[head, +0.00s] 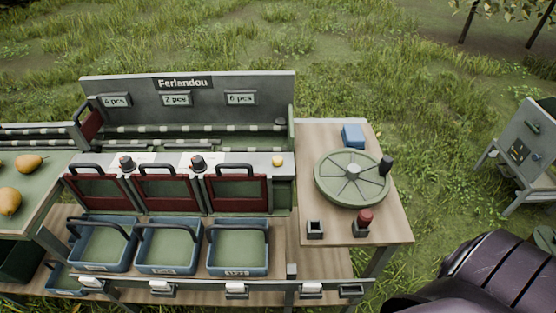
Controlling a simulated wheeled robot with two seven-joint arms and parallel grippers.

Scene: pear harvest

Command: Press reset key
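A grey sorting station (187,108) with a "Ferlandou" sign stands in the middle. Its panel has plates reading "4 pcs", "2 pcs" and what looks like "6 pcs". A small yellow button (277,160) sits at the right end of its ledge. Two dark knobs, a left one (127,163) and a right one (198,162), stand on the same ledge. No label naming a reset key is legible, so I cannot tell which control it is. Neither gripper shows; only a dark purple part of my arm fills the lower right corner.
Red-framed gates (237,206) stand above blue crates (238,272) that look empty. The side table (330,135) holds a green wheel (350,203) with a dark handle, a blue block (353,135) and a red-topped object (364,217). Pears (29,163) lie at left.

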